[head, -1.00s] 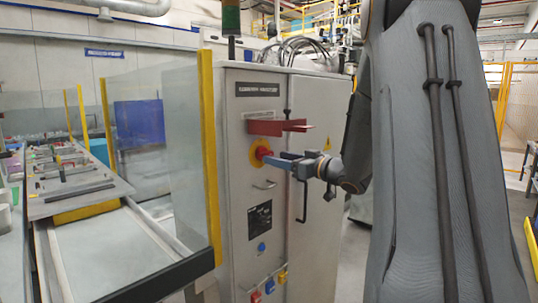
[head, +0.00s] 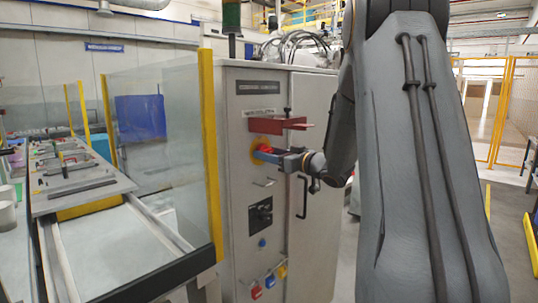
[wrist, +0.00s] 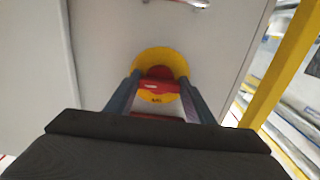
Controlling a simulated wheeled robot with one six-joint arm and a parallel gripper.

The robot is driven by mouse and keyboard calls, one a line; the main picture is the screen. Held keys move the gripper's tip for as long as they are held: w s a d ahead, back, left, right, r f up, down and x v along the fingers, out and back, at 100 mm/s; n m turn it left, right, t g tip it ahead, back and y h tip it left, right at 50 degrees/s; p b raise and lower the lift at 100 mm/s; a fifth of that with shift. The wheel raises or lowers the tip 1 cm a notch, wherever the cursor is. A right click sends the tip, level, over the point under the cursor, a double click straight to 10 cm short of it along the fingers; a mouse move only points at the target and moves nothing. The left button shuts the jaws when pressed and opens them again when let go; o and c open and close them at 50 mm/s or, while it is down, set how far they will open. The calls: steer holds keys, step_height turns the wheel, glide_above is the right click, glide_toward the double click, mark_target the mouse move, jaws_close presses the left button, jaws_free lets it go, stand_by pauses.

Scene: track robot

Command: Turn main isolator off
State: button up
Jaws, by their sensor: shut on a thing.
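The main isolator, a red rotary handle (head: 267,149) on a round yellow plate (head: 256,142), sits on the front of a grey electrical cabinet (head: 236,190). My gripper (head: 262,154) reaches it from the right and partly covers the handle in the head view. In the wrist view, the blue-grey fingers lie on both sides of the red handle (wrist: 157,87), shut on it. The yellow plate (wrist: 160,57) shows behind the handle. The handle's exact turn angle is hard to tell, as the fingers hide part of it.
A red bracket (head: 275,124) juts out just above the handle. A door handle (head: 303,197) is to the right, and blue, red and yellow padlocks or tags (head: 269,281) hang below. A glass guard with a yellow post (head: 209,150) stands left of the cabinet.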

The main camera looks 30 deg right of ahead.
steer(key=shift+d+r+n+b, duration=0.1)
steer(key=shift+d+n+b, duration=0.05)
steer(key=shift+n+b, duration=8.8)
steer(key=o, duration=0.7)
steer(key=shift+o, duration=0.2)
